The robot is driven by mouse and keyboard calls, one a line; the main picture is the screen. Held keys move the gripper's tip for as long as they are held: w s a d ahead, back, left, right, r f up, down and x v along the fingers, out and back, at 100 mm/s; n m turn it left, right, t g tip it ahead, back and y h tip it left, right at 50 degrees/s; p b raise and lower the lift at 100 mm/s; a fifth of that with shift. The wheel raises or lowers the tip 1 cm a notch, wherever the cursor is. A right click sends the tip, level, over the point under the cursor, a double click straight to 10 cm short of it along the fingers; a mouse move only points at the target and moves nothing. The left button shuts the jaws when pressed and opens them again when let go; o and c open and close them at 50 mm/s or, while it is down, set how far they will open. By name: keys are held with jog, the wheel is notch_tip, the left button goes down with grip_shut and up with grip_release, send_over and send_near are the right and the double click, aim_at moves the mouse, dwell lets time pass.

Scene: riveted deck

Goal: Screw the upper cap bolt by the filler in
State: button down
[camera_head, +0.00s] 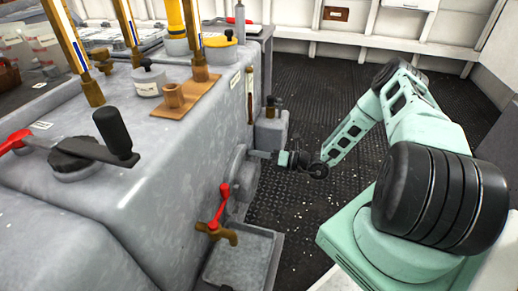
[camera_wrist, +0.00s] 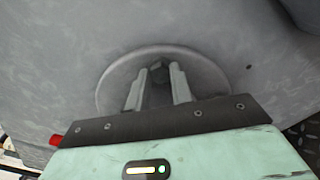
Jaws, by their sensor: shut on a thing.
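My gripper (camera_head: 254,153) reaches in from the right, level with a round raised cap (camera_head: 238,172) on the side of the grey tank (camera_head: 150,190). In the wrist view, the two fingers of my gripper (camera_wrist: 159,72) point at the round cap (camera_wrist: 108,80). They are shut on a small dark bolt head (camera_wrist: 158,65) that shows between the fingertips. The bolt's shank is hidden, so I cannot tell how deep it sits. In the head view the bolt is too small to make out.
A brass tap (camera_head: 216,232) with a red handle juts out below my gripper, above a grey drip tray (camera_head: 277,250). A black crank handle (camera_head: 115,133) and brass-based gauge columns (camera_head: 198,50) stand on the tank top. The dark floor (camera_head: 310,95) beyond is open.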

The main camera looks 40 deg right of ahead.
jog(key=m+p, duration=0.2)
jog(key=m, duration=0.3)
jog(key=m+p, duration=0.1)
jog(key=m, duration=0.5)
jog(key=shift+s+d+f+p, duration=0.1)
jog(key=shift+f+p, duration=0.1)
jog(key=shift+p, duration=0.15)
jog(key=shift+m, duration=0.5)
jog(key=c, duration=1.2)
grip_release()
